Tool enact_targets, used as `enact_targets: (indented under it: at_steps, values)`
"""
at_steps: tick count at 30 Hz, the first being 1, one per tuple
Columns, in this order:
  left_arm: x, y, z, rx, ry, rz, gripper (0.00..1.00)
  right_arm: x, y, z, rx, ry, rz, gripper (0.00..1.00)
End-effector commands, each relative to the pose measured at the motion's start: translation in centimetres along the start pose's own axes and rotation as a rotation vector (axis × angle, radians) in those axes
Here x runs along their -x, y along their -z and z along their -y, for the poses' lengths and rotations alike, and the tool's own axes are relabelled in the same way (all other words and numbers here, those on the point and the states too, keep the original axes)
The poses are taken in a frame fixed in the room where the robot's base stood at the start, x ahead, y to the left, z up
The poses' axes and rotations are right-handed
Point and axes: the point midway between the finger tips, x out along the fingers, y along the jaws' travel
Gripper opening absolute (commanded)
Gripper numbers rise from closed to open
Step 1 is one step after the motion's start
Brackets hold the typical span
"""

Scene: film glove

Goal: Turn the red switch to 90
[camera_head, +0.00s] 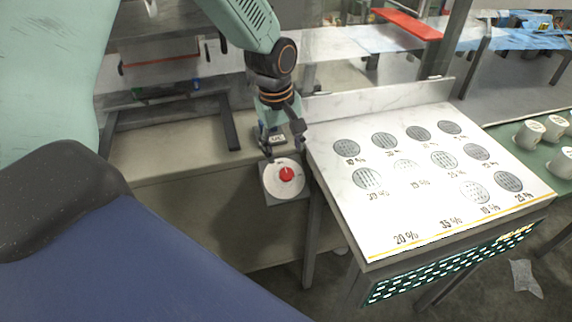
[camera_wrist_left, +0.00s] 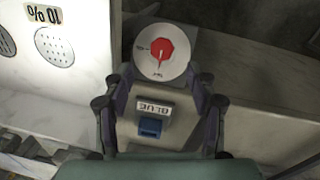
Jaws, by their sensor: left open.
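The red switch (camera_head: 286,174) is a round red knob in the middle of a white dial (camera_head: 270,181) on a square plate. In the left wrist view the red switch (camera_wrist_left: 161,50) shows a pointer, with small marks at the left and bottom of the dial (camera_wrist_left: 148,66) that are too small to read. My left gripper (camera_head: 279,146) is just behind the dial in the head view. In the left wrist view its fingers (camera_wrist_left: 158,88) are open and apart, with the knob beyond their tips. Nothing is held. My right gripper is not in view.
A blue button with a label reading BLUE (camera_wrist_left: 153,109) lies between the fingers in the wrist view. A white sloped panel (camera_head: 380,215) with round perforated discs and percent labels stands right of the dial. White cups (camera_head: 529,136) stand further right.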

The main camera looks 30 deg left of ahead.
Motion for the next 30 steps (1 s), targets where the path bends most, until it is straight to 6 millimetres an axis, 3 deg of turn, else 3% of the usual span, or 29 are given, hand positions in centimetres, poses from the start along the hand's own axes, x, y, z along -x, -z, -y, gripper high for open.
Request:
enact_targets:
  at_steps: [15, 27, 30]
  values:
    - [-7.0, 0.1, 0.8, 0.004, 0.003, 0.003, 0.58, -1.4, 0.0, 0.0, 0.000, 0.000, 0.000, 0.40]
    - [-7.7, 0.0, 0.4, 0.002, 0.001, 0.003, 0.58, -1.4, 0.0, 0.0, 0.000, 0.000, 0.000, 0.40]
    - [-7.7, 0.0, 0.3, 0.002, 0.001, 0.003, 0.49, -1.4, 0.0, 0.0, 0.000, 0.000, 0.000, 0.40]
